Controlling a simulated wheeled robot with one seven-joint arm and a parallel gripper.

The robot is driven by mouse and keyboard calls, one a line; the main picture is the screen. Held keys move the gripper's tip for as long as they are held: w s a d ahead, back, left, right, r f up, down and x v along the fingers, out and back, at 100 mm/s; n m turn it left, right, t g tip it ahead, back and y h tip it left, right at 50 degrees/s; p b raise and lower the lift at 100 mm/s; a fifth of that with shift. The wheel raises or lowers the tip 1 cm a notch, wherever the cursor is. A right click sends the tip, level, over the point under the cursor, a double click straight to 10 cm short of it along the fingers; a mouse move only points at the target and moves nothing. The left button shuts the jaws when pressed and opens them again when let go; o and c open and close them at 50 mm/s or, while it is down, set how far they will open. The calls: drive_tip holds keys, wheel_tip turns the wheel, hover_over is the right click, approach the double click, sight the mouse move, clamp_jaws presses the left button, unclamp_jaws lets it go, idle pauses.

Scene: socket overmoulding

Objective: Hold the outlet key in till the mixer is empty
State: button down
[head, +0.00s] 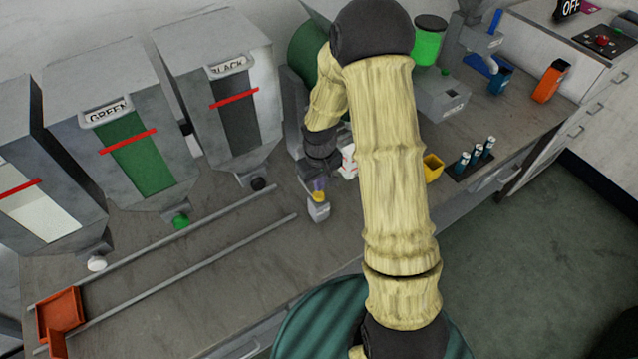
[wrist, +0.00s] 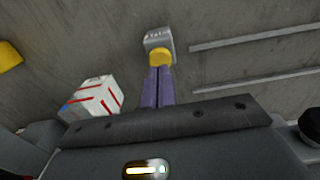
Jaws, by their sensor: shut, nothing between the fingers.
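The yellow outlet key (head: 320,197) sits on a small grey block on the bench in the head view. It also shows in the wrist view (wrist: 160,56), in front of the lettered grey block (wrist: 158,38). My gripper (head: 318,186) is shut and empty, pointing down with its purple fingertips (wrist: 159,70) at the key. The tips look to be touching it, but how far the key is pressed in cannot be told. The mixer appears to be the green drum (head: 305,48), partly hidden behind my arm; its contents are not visible.
A white box with red stripes (wrist: 97,98) stands close beside my fingers. Green (head: 140,155) and black (head: 238,105) hoppers stand to the left, above two rails (head: 200,257) and an orange tray (head: 60,310). A yellow cup (head: 432,168) and several vials stand to the right.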

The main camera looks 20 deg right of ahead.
sight(319, 197)
wheel_tip(319, 197, up, 10)
drive_tip(key=b, duration=0.1)
drive_tip(key=shift+w+f, duration=0.2)
idle(0.6)
idle(0.8)
drive_tip(key=s+r+m+t, duration=0.1)
drive_tip(key=s+r, duration=0.1)
drive_tip(key=s, duration=0.5)
drive_tip(key=s+r+m+t, duration=0.1)
drive_tip(key=s+r+m, duration=0.1)
drive_tip(key=s, duration=0.5)
drive_tip(key=shift+s+d+r+m, duration=0.3)
drive_tip(key=shift+s+d, duration=0.05)
drive_tip(key=shift+s, duration=0.05)
